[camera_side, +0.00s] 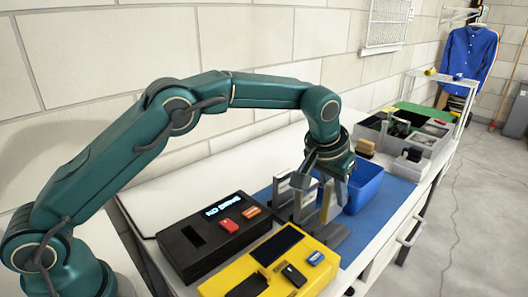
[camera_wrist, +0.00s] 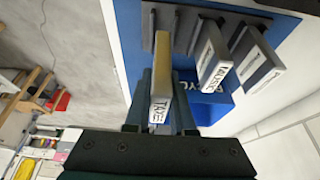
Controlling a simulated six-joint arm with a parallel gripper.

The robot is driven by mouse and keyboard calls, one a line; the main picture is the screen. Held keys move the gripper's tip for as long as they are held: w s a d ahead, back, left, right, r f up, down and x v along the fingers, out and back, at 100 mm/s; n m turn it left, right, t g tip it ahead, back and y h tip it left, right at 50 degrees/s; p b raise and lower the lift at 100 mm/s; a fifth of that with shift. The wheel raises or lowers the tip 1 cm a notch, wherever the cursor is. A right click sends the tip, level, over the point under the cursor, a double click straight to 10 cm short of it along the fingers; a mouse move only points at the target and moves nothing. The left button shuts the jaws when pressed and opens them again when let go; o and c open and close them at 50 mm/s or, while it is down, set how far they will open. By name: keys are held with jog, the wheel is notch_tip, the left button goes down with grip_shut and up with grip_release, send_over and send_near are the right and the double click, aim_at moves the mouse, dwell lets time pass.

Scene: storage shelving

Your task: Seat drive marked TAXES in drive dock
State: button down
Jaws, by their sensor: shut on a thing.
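The drive marked TAXES (camera_wrist: 162,80), a tan-sided slab with a white end label, stands between the fingers of my gripper (camera_wrist: 160,112) in the wrist view. In the side view the drive (camera_side: 326,204) points down below my gripper (camera_side: 332,180), which is shut on its upper end. Its lower end is at the grey rack (camera_wrist: 190,24); I cannot tell whether it is still in a slot. The drive dock (camera_side: 212,240) is a black box at the left, with an empty-looking slot, a display reading "NO DRIVE", and red and orange buttons.
Two other grey drives (camera_side: 283,190) (camera_side: 305,207) stand in the rack, close beside the held one. A blue bin (camera_side: 365,187) is just behind my gripper. A yellow device (camera_side: 262,250) stands in front of the dock. Grey trays (camera_side: 437,150) are farther back.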

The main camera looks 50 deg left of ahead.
notch_tip(320, 180, up, 5)
jog(key=shift+f, duration=0.1)
jog(key=s+a+r+n+g+y, duration=0.1)
jog(key=s+a+r+n+y, duration=0.25)
jog(key=a, duration=0.55)
jog(key=s+a+r+n+g+h, duration=0.1)
jog(key=s+a+r+n, duration=0.1)
jog(key=s+a+n, duration=0.45)
jog(key=s+a+f+n+g+y, duration=0.1)
jog(key=s+a+n, duration=0.35)
jog(key=s, duration=0.55)
jog(key=s+a+f+n+g+y, duration=0.1)
jog(key=s+a+f+n+g, duration=0.3)
jog(key=s, duration=0.6)
jog(key=t, duration=0.2)
send_near(190, 224)
jog(key=s+f, duration=0.2)
jog(key=shift+w+a+f+m, duration=0.1)
jog(key=shift+f+m, duration=0.05)
jog(key=shift+f, duration=0.8)
jog(key=shift+w+a+f+m, duration=0.1)
jog(key=shift+f, duration=0.85)
